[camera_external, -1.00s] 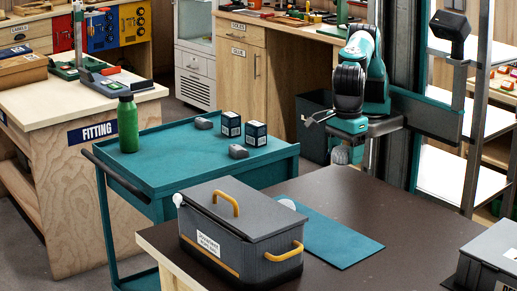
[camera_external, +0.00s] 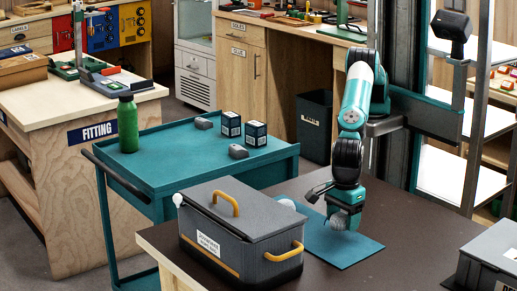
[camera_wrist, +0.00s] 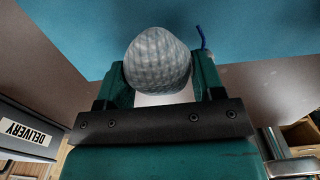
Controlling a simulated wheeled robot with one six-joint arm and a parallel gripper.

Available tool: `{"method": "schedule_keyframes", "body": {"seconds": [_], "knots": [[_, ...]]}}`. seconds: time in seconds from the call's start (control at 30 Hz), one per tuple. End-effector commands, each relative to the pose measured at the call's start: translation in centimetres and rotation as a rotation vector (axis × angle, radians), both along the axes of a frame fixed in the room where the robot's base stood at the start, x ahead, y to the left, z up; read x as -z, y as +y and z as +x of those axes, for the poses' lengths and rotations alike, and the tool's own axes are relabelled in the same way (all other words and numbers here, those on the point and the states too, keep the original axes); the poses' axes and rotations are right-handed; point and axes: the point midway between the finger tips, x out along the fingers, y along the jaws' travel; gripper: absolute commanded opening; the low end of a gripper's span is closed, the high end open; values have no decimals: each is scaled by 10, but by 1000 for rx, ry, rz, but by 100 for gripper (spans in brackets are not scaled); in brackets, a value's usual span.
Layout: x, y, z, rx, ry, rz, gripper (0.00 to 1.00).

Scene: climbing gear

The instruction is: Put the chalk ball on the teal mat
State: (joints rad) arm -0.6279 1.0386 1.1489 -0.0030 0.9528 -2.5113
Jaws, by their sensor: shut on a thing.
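The chalk ball (camera_external: 340,219), whitish grey with a woven surface, is held in my gripper (camera_external: 345,211), which points down. In the wrist view the ball (camera_wrist: 157,58) sits between both fingers of my gripper (camera_wrist: 160,78). The teal mat (camera_external: 350,250) lies flat on the dark tabletop. The ball is over the mat's right half; I cannot tell whether it touches it. The mat (camera_wrist: 95,28) fills the upper part of the wrist view behind the ball. The mat's left part is hidden by a dark box.
The dark lidded box (camera_external: 240,262) with yellow handles stands left of the mat. A white round thing (camera_external: 287,204) shows partly behind it. Another grey box (camera_external: 490,262) stands at the table's right edge. A teal cart (camera_external: 185,150) stands behind. The tabletop (camera_external: 400,215) right of the mat is clear.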

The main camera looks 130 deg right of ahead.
Motion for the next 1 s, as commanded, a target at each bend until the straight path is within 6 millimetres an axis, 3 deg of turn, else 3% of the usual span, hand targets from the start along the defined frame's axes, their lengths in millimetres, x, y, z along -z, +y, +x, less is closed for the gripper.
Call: {"method": "schedule_keyframes", "body": {"seconds": [0.1,0.47,0.5,0.6,1.0], "knots": [[18,0,0,0,2,-1,39],[23,0,0,0,0,0,39],[23,0,0,0,-1,0,64],[23,0,0,0,-1,0,87],[13,0,0,0,-2,1,87]]}}
